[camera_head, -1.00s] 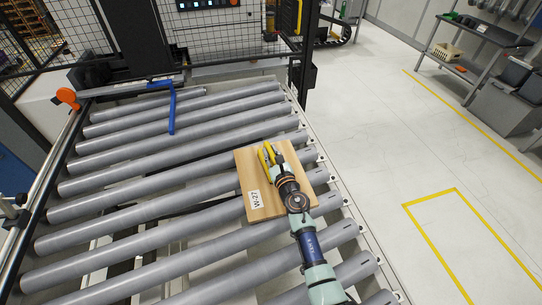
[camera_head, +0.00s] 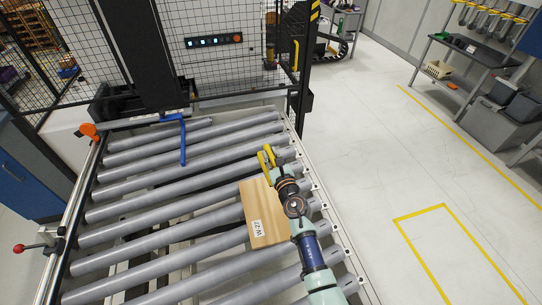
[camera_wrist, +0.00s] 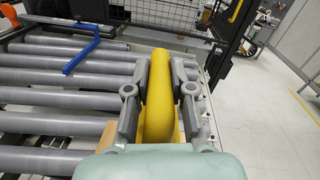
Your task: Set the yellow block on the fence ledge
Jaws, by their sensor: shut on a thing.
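The yellow block (camera_head: 265,158) is in my gripper (camera_head: 269,162), held above the rollers just past the far edge of the wooden board. In the wrist view the yellow block (camera_wrist: 158,112) is long with a rounded, bent top, and it stands between the two grey fingers of my gripper (camera_wrist: 160,72). The fingers press on it from both sides. Its lower end is hidden by my wrist. Mesh fencing (camera_head: 228,60) stands behind the conveyor, with a bar (camera_head: 140,122) along the conveyor's far end. I cannot tell which surface is the fence ledge.
The wooden board (camera_head: 262,222), labelled W-27, lies on the roller conveyor (camera_head: 150,205) beside my arm. A blue arm (camera_head: 182,140) and an orange knob (camera_head: 89,130) stand at the far left. A dark post (camera_head: 303,80) rises at the far right corner.

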